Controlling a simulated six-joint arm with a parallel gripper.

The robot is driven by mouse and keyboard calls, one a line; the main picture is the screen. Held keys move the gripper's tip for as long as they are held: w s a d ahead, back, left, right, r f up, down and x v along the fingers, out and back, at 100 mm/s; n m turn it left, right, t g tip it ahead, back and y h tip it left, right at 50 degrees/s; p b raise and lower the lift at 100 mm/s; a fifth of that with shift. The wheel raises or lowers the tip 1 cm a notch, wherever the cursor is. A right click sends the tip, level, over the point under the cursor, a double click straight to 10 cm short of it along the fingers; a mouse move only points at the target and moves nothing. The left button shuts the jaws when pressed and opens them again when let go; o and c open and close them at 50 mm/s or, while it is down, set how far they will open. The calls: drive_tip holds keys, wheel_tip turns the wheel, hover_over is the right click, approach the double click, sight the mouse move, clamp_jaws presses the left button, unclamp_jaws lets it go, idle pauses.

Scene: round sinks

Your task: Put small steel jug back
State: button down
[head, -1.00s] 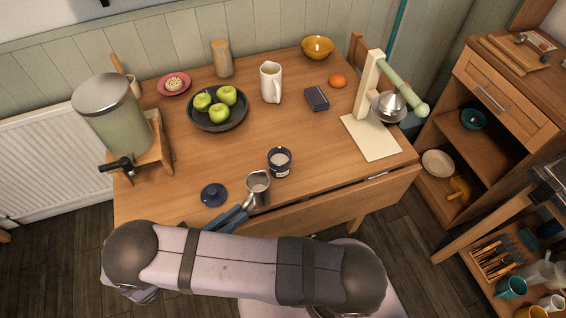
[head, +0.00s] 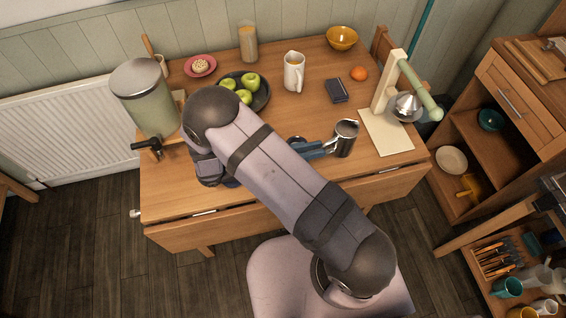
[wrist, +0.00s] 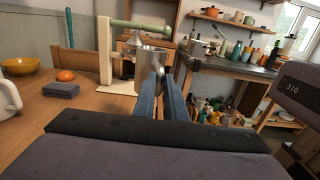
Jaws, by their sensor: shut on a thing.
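The small steel jug (head: 345,138) is upright at the right part of the wooden table, left of the cream board of the press stand. My gripper (head: 331,147), with blue fingers, is shut on it from the left, at its handle side. In the wrist view the jug (wrist: 153,66) stands at the fingertips of my gripper (wrist: 160,82), in front of the stand. I cannot tell how far its base is above the table.
The green-armed press stand (head: 392,85) is right of the jug. A bowl of green apples (head: 262,94) is partly behind my arm. The table's right front is clear.

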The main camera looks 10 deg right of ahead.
sight(335, 134)
drive_tip(key=d, duration=0.1)
drive_tip(key=w+d+r+n+t, duration=0.1)
drive_tip(key=d, duration=0.1)
drive_tip(key=d+r+t, duration=0.1)
drive_tip(key=shift+w+d+p, duration=0.35)
drive_tip(key=w+f+n+t, duration=0.1)
drive_tip(key=t, duration=0.1)
drive_tip(key=w+n+t+y, duration=0.1)
drive_tip(key=w+n+t, duration=0.1)
drive_tip(key=w+f+n+t+y, duration=0.1)
drive_tip(key=t, duration=0.1)
drive_tip(key=shift+w+a+f, duration=0.2)
drive_tip(key=shift+w+f, duration=0.1)
drive_tip(key=shift+f, duration=0.15)
drive_tip(key=shift+f+b, duration=3.1)
drive_tip(key=shift+f, duration=0.3)
drive_tip(key=shift+f+b, duration=0.55)
drive_tip(key=shift+f, duration=0.15)
drive_tip(key=c, duration=1.7)
unclamp_jaws()
